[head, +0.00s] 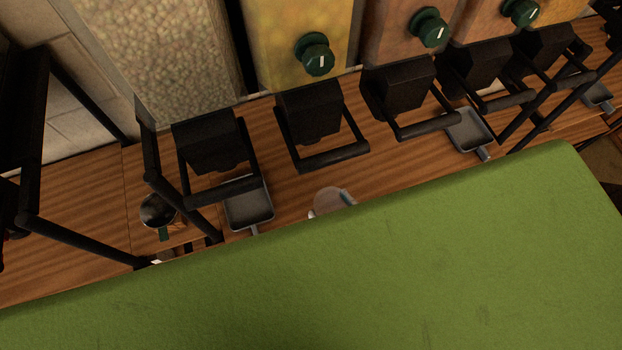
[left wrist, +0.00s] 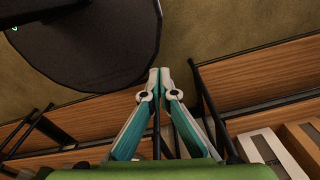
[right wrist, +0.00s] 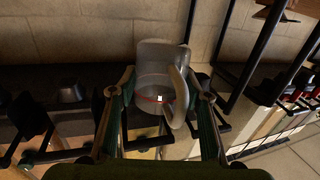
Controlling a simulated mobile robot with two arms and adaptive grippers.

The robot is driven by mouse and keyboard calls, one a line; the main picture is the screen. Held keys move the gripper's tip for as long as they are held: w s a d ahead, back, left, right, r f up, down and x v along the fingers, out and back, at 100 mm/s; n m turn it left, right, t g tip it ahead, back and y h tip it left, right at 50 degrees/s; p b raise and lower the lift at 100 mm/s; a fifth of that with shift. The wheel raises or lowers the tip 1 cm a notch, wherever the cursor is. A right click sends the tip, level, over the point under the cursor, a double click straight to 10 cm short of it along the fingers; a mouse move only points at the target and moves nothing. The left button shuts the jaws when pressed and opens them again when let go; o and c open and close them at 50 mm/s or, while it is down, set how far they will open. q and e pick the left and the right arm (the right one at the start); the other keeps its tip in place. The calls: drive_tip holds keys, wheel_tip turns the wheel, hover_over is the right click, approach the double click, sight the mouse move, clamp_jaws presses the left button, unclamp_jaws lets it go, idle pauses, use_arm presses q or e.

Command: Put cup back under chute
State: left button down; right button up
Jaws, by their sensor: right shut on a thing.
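A pale, see-through cup (head: 329,201) shows in the head view above the wooden shelf, with its lower part hidden behind my green arm cover. In the right wrist view the cup (right wrist: 154,60) has a side handle and stands between the fingers of my right gripper (right wrist: 161,97), which is shut on it. Black chutes (head: 311,112) stick out from the dispensers, and the cup is below and in front of one of them, not directly beneath its body. My left gripper (left wrist: 158,72) shows in the left wrist view, its fingertips together and empty; it does not show in the head view.
Grey scoop trays (head: 248,205) lie on the wooden shelf (head: 80,222). A round dark metal container (head: 158,210) stands at the left. Black bar frames jut out around the chutes. Green knobs (head: 315,54) sit on the dispensers. A dark round disc (left wrist: 90,40) is near my left gripper.

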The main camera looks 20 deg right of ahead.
drive_tip(key=w+f+b, duration=0.2)
drive_tip(key=w+b, duration=0.1)
drive_tip(key=w, duration=0.1)
drive_tip(key=w+f+b, duration=0.6)
drive_tip(key=w, duration=0.1)
drive_tip(key=shift+w+a, duration=0.15)
drive_tip(key=shift+w, duration=0.15)
drive_tip(key=shift+w+f+b, duration=0.3)
drive_tip(key=shift+w+f, duration=0.05)
drive_tip(key=shift+w, duration=0.05)
drive_tip(key=shift+w+f+b, duration=0.3)
drive_tip(key=shift+f+b, duration=0.15)
drive_tip(key=shift+b, duration=0.1)
wheel_tip(320, 180, down, 3)
drive_tip(key=b, duration=0.3)
drive_tip(key=shift+w, duration=0.1)
